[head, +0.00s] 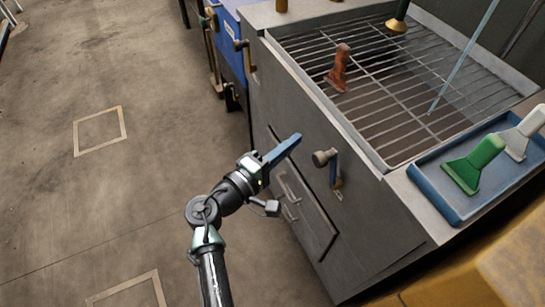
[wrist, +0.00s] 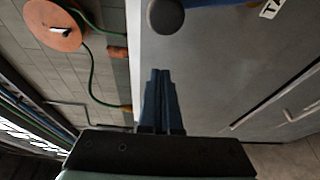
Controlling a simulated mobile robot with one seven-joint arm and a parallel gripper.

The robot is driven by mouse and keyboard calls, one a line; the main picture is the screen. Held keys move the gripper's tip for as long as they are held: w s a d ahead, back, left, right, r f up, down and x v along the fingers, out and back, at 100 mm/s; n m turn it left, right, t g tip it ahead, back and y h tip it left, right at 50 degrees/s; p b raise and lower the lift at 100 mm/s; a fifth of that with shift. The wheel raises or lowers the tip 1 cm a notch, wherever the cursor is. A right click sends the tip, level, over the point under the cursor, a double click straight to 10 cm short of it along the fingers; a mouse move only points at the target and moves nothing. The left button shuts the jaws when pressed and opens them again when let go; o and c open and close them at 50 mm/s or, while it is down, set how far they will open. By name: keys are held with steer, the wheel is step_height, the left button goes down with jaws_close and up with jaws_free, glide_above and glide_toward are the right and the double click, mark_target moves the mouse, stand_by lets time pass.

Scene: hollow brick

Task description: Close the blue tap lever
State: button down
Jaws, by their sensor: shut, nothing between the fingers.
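The tap sits on the front panel of the grey sink cabinet, with a round grey-brown knob (head: 325,157) at its top. Its blue lever (head: 337,182) hangs down from it, close against the panel. In the wrist view, the round knob (wrist: 165,15) is at the top edge, just beyond my fingertips, and a sliver of the blue lever (wrist: 226,2) shows to its right, mostly cut off. My gripper (head: 297,137) has blue fingers pressed together and empty. It is left of the tap in the head view, with a visible gap. The fingers (wrist: 160,72) also show shut in the wrist view.
The cabinet top has a metal grate (head: 400,100) with a rusty-brown scraper-like tool (head: 339,68) on it. A blue tray (head: 440,197) holds a green brush-like tool (head: 474,165) and a white one (head: 522,134). Drawer handles (head: 288,190) stick out below. The floor at left is clear.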

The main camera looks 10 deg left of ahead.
mark_target(316, 157)
steer(key=s+d+p, duration=0.1)
steer(key=s+d, duration=0.1)
steer(key=shift+s+d+r, duration=0.1)
steer(key=shift+s+d, duration=0.25)
steer(key=shift+s, duration=0.05)
steer(key=s+d+m+b, duration=0.1)
steer(key=b, duration=0.2)
steer(key=shift+s+m+b, duration=0.15)
steer(key=shift+m+b, duration=0.15)
steer(key=shift+b, duration=0.05)
steer(key=shift+s+d+r+m+t+h+b, duration=0.2)
steer(key=shift+s+d+m+t+h+b, duration=0.15)
steer(key=shift+m+b, duration=0.35)
steer(key=shift+s+r, duration=0.15)
steer(key=shift+r, duration=0.15)
